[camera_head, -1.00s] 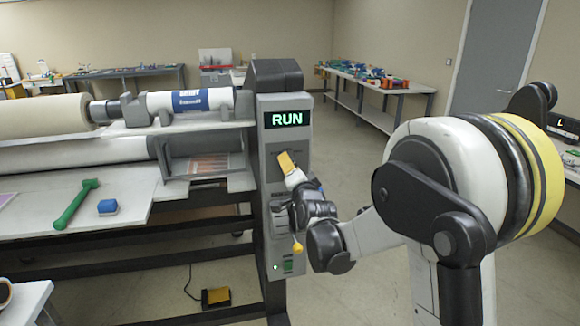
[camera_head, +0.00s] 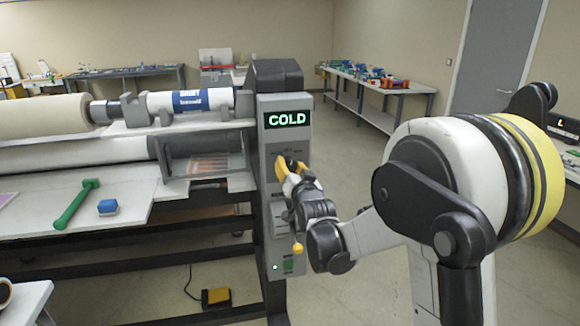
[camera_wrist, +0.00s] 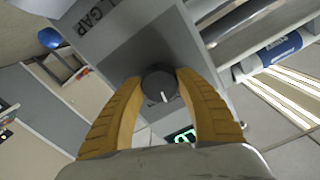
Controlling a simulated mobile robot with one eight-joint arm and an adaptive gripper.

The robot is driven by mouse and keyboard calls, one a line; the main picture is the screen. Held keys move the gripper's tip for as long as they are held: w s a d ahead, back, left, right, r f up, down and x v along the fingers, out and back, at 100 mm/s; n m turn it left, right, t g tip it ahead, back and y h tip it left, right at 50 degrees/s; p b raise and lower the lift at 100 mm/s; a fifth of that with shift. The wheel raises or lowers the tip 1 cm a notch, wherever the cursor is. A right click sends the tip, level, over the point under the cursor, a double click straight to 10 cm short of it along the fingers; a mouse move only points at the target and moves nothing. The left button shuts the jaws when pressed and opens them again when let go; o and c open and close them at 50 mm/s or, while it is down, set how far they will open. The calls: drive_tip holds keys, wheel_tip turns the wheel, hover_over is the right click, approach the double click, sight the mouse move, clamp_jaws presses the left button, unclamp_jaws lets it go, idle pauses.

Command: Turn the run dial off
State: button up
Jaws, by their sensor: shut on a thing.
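The run dial (camera_wrist: 159,84) is a dark round knob with a white pointer mark on the grey control panel (camera_head: 267,210). In the wrist view it sits between the two yellow fingers of my gripper (camera_wrist: 157,80), which is shut on it. In the head view my gripper (camera_head: 284,163) is at the upper panel, below the display, and hides the dial. The display (camera_head: 288,119) reads COLD in green letters. In the wrist view part of its green text (camera_wrist: 183,135) shows beyond the fingers.
The laminator's rollers (camera_head: 45,114) and feed table (camera_head: 122,190) lie left of the panel. A green tool (camera_head: 76,204) and a blue block (camera_head: 107,207) rest on that table. A yellow foot pedal (camera_head: 216,298) is on the floor. Open floor lies right of the panel.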

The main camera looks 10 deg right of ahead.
drive_tip(key=shift+n, duration=1.1)
drive_tip(key=shift+r, duration=0.1)
drive_tip(key=o, duration=1.2)
drive_tip(key=s, duration=1.2)
